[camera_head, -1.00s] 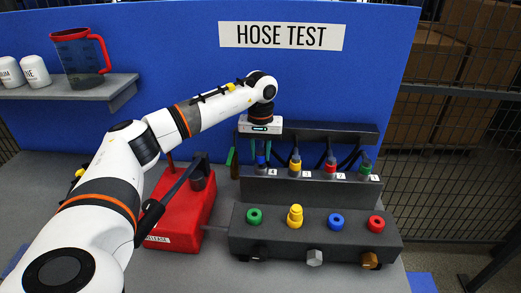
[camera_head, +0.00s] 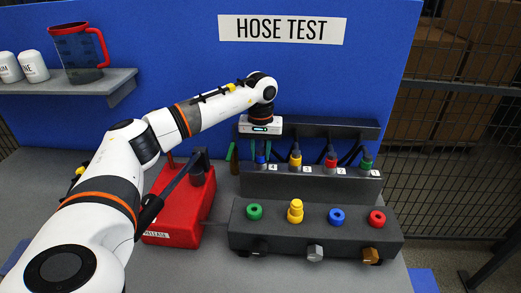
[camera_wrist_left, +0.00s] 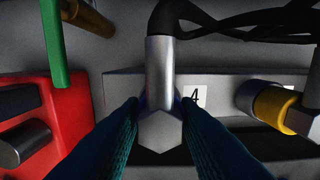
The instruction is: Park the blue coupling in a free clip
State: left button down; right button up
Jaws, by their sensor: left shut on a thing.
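My left gripper (camera_head: 260,151) is shut on the blue coupling (camera_head: 261,160) at the leftmost place of the dark clip rack (camera_head: 316,188), next to the label 4. In the left wrist view, the coupling's metal body (camera_wrist_left: 160,70) stands between my two fingers, with a hose bending off its far end and only thin blue edges showing. It looks upright. My fingers hide the clip, so I cannot tell how deep the coupling sits. Yellow (camera_head: 295,160), red (camera_head: 331,161) and green (camera_head: 366,161) couplings stand in the other rack places. My right gripper is not in view.
A dark block (camera_head: 316,240) in front carries green, blue and red ports, plus a yellow fitting (camera_head: 295,211). A red box (camera_head: 182,213) with a black lever stands left of the rack. A shelf (camera_head: 80,84) holds a jug (camera_head: 78,52) and white canisters.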

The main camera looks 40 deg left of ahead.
aim_at(260, 149)
pick_arm(q)
jog(key=shift+s+f, duration=0.1)
jog(key=shift+f, duration=0.15)
dwell(0.7)
jog(key=c, duration=1)
grip_release()
jog(key=shift+r, duration=0.15)
jog(key=shift+r+p, duration=3.75)
jog(key=shift+r, duration=1.2)
